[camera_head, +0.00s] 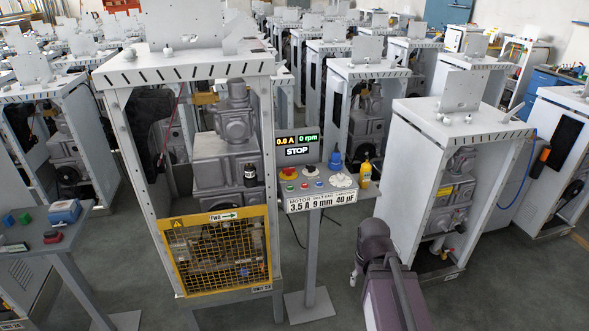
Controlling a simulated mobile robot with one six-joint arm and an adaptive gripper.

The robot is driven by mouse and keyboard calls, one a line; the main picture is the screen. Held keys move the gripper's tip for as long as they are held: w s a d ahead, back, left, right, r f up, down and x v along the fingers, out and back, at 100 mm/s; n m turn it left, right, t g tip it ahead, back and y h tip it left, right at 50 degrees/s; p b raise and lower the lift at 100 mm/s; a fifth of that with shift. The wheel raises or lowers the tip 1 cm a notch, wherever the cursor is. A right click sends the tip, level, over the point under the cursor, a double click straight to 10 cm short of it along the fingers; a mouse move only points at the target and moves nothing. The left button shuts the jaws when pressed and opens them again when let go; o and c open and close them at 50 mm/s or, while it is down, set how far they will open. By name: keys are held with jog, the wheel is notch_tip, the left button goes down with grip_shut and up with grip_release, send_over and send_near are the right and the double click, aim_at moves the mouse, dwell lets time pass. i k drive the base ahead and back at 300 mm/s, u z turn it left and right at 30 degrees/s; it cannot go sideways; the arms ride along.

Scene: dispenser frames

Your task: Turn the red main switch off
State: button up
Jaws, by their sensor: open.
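A control panel (322,200) stands on a grey post in the middle. At its left back is a red knob on a yellow base (288,173), which looks like the red main switch; its exact turn position is too small to read. The display (297,146) above reads 0.0 A, 0 rpm and STOP. My gripper (356,276) shows small at the end of my purple-grey arm, right of the post and lower in the picture than the panel. It is apart from the switch and its jaws are hard to make out.
A caged machine with a yellow mesh guard (222,250) stands just left of the panel. A blue-topped item (336,160) and a yellow bottle (366,172) are at the panel's right. Another machine frame (415,180) stands further right. Floor is free around the post.

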aim_at(288, 171)
jog(key=u, duration=0.05)
jog(key=i, duration=1)
jog(key=z, duration=0.05)
